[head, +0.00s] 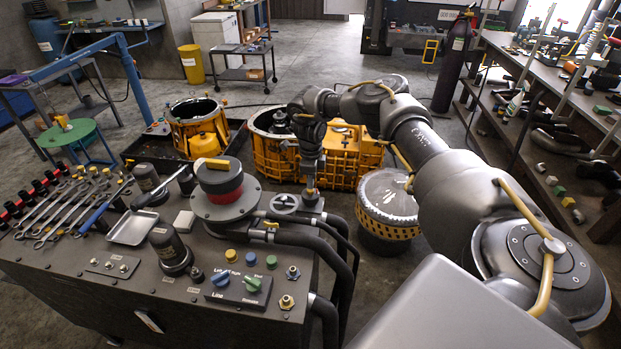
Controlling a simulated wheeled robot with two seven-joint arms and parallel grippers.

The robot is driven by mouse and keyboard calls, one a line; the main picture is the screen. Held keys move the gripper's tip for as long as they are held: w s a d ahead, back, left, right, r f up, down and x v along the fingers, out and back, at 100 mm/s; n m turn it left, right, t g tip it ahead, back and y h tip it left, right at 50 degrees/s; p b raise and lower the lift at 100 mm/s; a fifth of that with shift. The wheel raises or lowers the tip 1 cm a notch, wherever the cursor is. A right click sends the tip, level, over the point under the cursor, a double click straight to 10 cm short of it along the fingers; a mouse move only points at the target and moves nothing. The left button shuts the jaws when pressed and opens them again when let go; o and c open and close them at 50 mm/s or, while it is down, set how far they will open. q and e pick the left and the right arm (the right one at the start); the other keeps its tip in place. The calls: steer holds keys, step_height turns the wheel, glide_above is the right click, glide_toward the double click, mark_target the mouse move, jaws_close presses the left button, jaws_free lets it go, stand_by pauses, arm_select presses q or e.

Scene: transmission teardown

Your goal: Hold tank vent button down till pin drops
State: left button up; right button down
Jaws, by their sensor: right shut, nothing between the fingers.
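My right gripper (311,191) points straight down at the back right corner of the dark console (120,265). It is shut with nothing between its fingers. Its tips are right over a small dark fitting there; I cannot tell whether they touch it. The vent button cannot be made out for certain; it may be under my fingertips. A round black-and-white dial (285,203) sits just left of the gripper. A red and black cylinder (220,185) with a yellow handle stands on a grey flange further left. I cannot identify the pin. My left gripper is not in view.
Yellow (230,256), blue (250,258) and green (271,261) buttons sit near the console front, above a box with two knobs (238,288). Black hoses (335,235) run along the right edge. Wrenches and a metal tray (132,228) lie left. Orange transmission housings (345,155) stand behind.

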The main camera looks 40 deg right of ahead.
steer(key=shift+f+b, duration=0.45)
steer(key=shift+f, duration=0.3)
steer(key=shift+s+f, duration=0.15)
stand_by(1.4)
stand_by(0.4)
step_height(320, 180, up, 7)
steer(key=p, duration=0.6)
stand_by(0.4)
